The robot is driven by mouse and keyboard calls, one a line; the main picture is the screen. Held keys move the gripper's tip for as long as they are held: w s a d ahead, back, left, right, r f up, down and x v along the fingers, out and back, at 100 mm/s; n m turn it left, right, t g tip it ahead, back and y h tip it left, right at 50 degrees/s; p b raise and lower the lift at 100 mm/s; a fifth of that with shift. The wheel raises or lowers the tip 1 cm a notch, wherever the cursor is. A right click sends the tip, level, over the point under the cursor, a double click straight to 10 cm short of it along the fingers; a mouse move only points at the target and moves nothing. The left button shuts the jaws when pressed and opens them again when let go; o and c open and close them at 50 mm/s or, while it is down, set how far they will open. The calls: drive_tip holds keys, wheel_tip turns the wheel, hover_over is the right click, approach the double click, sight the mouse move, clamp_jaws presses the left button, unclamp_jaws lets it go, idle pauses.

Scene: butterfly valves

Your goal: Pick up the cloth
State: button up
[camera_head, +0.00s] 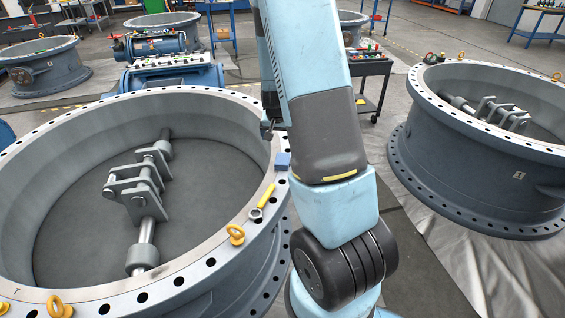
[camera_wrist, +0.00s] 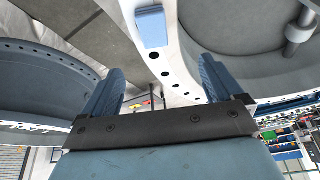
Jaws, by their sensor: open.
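The cloth (camera_head: 283,160) is a small folded blue piece lying on the flange rim of the large left valve body (camera_head: 268,185), just left of my arm in the head view. In the wrist view the cloth (camera_wrist: 151,27) shows as a light blue rectangle on the pale rim at the top centre. My gripper (camera_wrist: 160,66) is open, its two blue fingers spread apart with nothing between them. The cloth appears beyond the fingertips, apart from them. In the head view my arm hides most of the gripper.
A grey shaft and bracket assembly (camera_head: 140,190) spans the valve's inside. Another valve body (camera_head: 480,150) stands to the right. A tool cart (camera_head: 370,75) is behind my arm.

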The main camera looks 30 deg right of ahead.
sight(282, 158)
drive_tip(key=shift+s+d+x, duration=0.15)
drive_tip(key=shift+d+x, duration=0.05)
drive_tip(key=shift+x, duration=2.55)
drive_tip(key=shift+s+d+x, duration=0.15)
drive_tip(key=shift+d+x, duration=0.05)
drive_tip(key=shift+x, duration=2.5)
drive_tip(key=shift+s+d+x, duration=0.15)
drive_tip(key=shift+d+x, duration=0.05)
drive_tip(key=shift+x, duration=2.55)
drive_tip(key=c, duration=1.1)
drive_tip(key=shift+r, duration=0.1)
